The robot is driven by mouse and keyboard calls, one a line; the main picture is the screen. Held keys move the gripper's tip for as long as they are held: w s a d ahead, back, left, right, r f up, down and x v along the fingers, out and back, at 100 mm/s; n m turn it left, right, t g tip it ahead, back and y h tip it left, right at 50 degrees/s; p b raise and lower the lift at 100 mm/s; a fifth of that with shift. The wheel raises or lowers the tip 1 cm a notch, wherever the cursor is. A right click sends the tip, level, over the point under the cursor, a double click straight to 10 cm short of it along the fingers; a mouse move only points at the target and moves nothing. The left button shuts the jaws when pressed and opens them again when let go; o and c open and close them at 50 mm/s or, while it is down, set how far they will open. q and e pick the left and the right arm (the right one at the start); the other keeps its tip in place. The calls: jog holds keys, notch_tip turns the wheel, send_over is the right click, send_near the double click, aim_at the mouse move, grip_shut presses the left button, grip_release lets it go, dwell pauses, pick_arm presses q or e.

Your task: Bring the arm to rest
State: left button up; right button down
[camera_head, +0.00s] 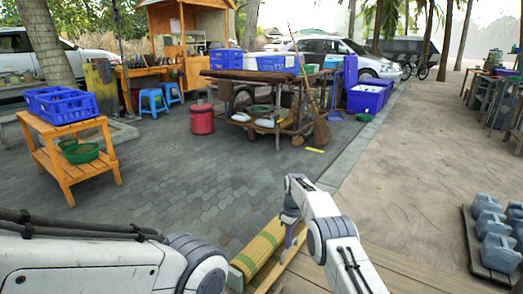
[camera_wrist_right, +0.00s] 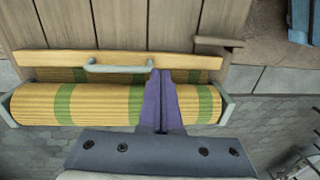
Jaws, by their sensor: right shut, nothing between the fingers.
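My right gripper (camera_head: 291,238) is shut and empty, with its purple fingertips together. In the right wrist view the closed fingers (camera_wrist_right: 161,100) overlap a yellow roll with green bands (camera_wrist_right: 100,105), and I cannot tell whether they touch it. The roll also shows in the head view (camera_head: 258,252), partly hidden by my right arm. A grey handle (camera_wrist_right: 118,68) lies along the wooden bar beside the roll, left of the fingers. My left arm crosses the lower left of the head view, but its gripper is out of view.
Wooden planks (camera_wrist_right: 150,22) lie beyond the roll, with paving on its near side. A wooden stand (camera_head: 72,157) with blue crates is at the left. The paving in between is mostly clear.

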jog(key=s+a+r+m, duration=0.1)
jog(key=s+a+r, duration=0.5)
jog(key=s+r, duration=0.25)
jog(key=s+a+r+m, duration=0.1)
jog(key=s+a+r, duration=0.6)
jog(key=r, duration=0.3)
jog(key=s+d+r+m, duration=0.1)
jog(key=s+d, duration=0.2)
jog(key=s, duration=1.3)
jog(key=s+d+r, duration=0.1)
jog(key=s+d, duration=0.2)
jog(key=s, duration=1.2)
notch_tip(320, 180, up, 35)
jog(key=p, duration=3.6)
jog(key=shift+w+r+t, duration=0.15)
jog(key=shift+r+t, duration=0.05)
jog(key=shift+t, duration=0.2)
jog(key=shift+d, duration=0.1)
